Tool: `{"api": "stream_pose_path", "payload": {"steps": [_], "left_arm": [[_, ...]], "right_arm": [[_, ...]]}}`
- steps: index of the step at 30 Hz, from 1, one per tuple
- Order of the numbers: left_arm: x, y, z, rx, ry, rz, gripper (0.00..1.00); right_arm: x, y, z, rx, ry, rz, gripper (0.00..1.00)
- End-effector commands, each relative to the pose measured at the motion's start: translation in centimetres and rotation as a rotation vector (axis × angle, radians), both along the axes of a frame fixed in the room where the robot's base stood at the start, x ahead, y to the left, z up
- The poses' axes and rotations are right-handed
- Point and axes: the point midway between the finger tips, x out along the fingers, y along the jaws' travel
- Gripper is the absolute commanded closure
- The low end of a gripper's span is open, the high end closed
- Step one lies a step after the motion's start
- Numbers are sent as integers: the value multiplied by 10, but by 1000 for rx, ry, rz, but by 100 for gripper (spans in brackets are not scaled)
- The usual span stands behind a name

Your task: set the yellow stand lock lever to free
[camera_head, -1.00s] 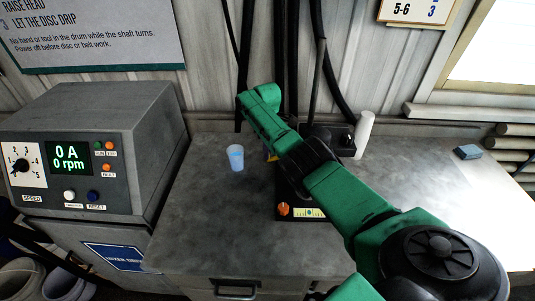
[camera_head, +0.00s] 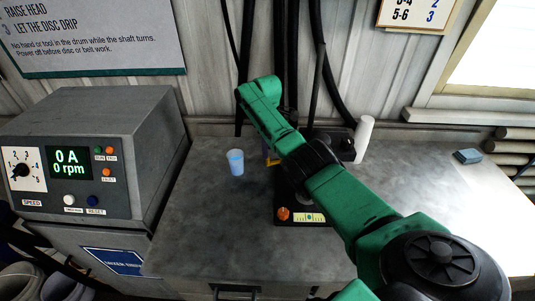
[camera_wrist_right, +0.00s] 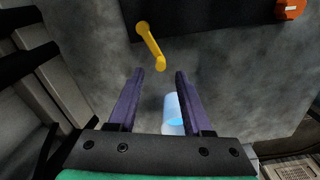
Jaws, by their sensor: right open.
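The yellow lock lever (camera_wrist_right: 150,42) is a bent bar with a rounded end, on the dark stand in the right wrist view. In the head view only a small yellow part (camera_head: 272,158) shows beside my green right arm, which covers most of it. My right gripper (camera_wrist_right: 159,73) is open, its two purple fingers apart. The lever's end shows between and just beyond the fingertips; I cannot tell whether anything touches. My right gripper's fingers are not clear in the head view. My left gripper is not in view.
A light-blue cup (camera_head: 235,162) stands on the grey bench left of the stand; it also shows behind the right finger in the wrist view (camera_wrist_right: 172,112). The stand base (camera_head: 302,219) has an orange knob (camera_head: 284,214). A white cylinder (camera_head: 364,138) stands behind. A control box (camera_head: 140,140) is left.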

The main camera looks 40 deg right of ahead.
Motion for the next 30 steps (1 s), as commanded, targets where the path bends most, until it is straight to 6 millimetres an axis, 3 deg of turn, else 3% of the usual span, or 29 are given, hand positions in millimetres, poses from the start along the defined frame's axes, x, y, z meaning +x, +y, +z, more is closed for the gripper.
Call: {"api": "stream_pose_path", "payload": {"steps": [6, 12, 17, 30], "left_arm": [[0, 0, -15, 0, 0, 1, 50], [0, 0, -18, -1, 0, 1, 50], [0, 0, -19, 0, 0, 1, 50], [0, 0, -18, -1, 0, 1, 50]], "right_arm": [[1, -1, 58, -1, -7, -1, 50], [1, -1, 99, -1, -2, -2, 50], [0, -1, 108, 0, 0, -2, 50], [0, -1, 108, -1, -1, -2, 50]]}}
